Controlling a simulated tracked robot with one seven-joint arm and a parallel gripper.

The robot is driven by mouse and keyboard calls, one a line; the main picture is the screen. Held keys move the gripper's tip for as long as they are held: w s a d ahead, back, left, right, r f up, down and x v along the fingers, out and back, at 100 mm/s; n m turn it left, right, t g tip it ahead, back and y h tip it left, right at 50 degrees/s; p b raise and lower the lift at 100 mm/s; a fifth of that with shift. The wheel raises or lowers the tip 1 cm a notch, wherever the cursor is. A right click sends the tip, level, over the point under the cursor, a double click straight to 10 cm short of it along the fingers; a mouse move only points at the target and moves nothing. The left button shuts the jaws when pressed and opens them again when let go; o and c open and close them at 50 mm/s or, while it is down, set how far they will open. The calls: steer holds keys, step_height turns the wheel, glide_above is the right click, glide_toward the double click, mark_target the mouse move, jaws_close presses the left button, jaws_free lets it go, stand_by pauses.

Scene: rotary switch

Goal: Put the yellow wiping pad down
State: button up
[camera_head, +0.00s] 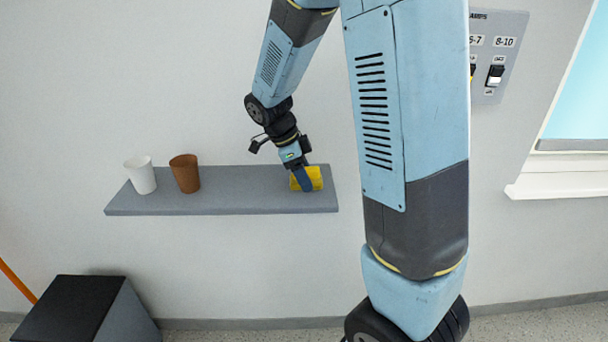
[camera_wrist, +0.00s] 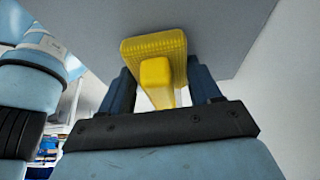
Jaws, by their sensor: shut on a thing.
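The yellow wiping pad (camera_head: 314,175) is at the right end of the grey wall shelf (camera_head: 240,204) in the head view. My gripper (camera_head: 304,180) is shut on it, with a dark blue finger in front of the pad. In the wrist view the wiping pad (camera_wrist: 153,47) has a ribbed block and a narrower grip part, and my gripper (camera_wrist: 160,92) has one finger on each side of that part. The shelf (camera_wrist: 222,30) fills the area behind the pad. I cannot tell whether the pad touches the shelf.
A white cup (camera_head: 141,176) and a brown cup (camera_head: 185,173) stand on the left part of the shelf. The shelf between the brown cup and the pad is clear. A switch panel (camera_head: 497,50) and a window (camera_head: 575,110) are at the right. A black-topped box (camera_head: 75,305) stands below left.

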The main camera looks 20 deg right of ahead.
steer(key=o, duration=1.2)
steer(key=v, duration=1.1)
steer(key=s+d+r+n+t+y, duration=0.2)
steer(key=s+r+n+t, duration=0.1)
steer(key=s+n, duration=0.7)
steer(key=s+d+r+n+t+y, duration=0.2)
steer(key=s+r+n+t, duration=0.2)
steer(key=s+n, duration=0.6)
steer(key=shift+s+r+n, duration=0.4)
steer(key=shift+r+n, duration=0.05)
steer(key=shift+n, duration=0.35)
